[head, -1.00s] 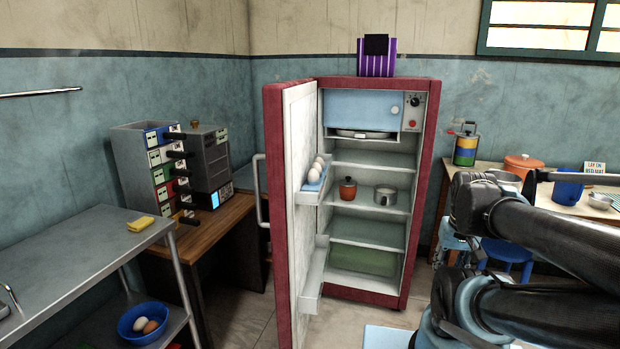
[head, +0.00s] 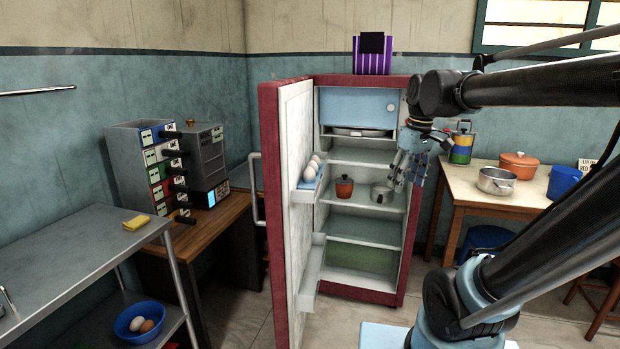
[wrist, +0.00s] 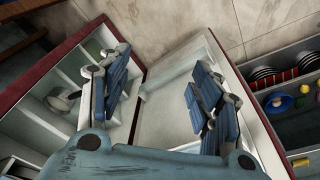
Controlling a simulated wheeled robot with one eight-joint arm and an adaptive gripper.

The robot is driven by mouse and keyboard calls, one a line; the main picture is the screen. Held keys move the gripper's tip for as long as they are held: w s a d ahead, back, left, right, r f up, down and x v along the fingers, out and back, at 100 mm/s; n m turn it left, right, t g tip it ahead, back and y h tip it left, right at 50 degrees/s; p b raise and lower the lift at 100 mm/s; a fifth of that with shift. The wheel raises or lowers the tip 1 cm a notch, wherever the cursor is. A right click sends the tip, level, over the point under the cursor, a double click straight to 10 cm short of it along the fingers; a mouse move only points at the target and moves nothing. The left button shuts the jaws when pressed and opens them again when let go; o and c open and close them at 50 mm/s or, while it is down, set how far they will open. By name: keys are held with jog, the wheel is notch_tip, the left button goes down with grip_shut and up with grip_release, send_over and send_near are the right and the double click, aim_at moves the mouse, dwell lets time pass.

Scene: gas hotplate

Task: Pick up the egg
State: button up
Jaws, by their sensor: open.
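White eggs (head: 312,167) sit in a rack on the inside of the open fridge door (head: 302,225). A blue bowl (head: 137,322) on the lower shelf at the left holds a brown egg (head: 147,326) and a paler egg (head: 136,323). My gripper (head: 408,172) hangs in front of the right side of the open fridge, apart from all eggs. In the wrist view my gripper (wrist: 160,105) is open and empty, its fingers wide apart above the fridge interior and door. No egg can be made out in the wrist view.
A wooden table (head: 480,192) with pots is at right. A metal shelf unit (head: 70,250) stands at left. Floor before the fridge is partly clear.

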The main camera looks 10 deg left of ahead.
jog(key=w+a+r+n, duration=0.5)
jog(key=w+a+r, duration=0.25)
jog(key=a, duration=0.45)
jog(key=n+g, duration=0.2)
jog(key=n, duration=0.4)
send_near(310, 168)
jog(key=shift+y, duration=0.3)
jog(key=f, duration=0.5)
jog(key=shift+w+f, duration=0.2)
jog(key=shift+w, duration=0.05)
jog(key=shift+s+a+f, duration=0.1)
jog(key=shift+a+f, duration=0.1)
jog(key=shift+f, duration=1.05)
jog(key=shift+a+f, duration=0.25)
jog(key=shift+f, duration=1.05)
jog(key=c, duration=0.8)
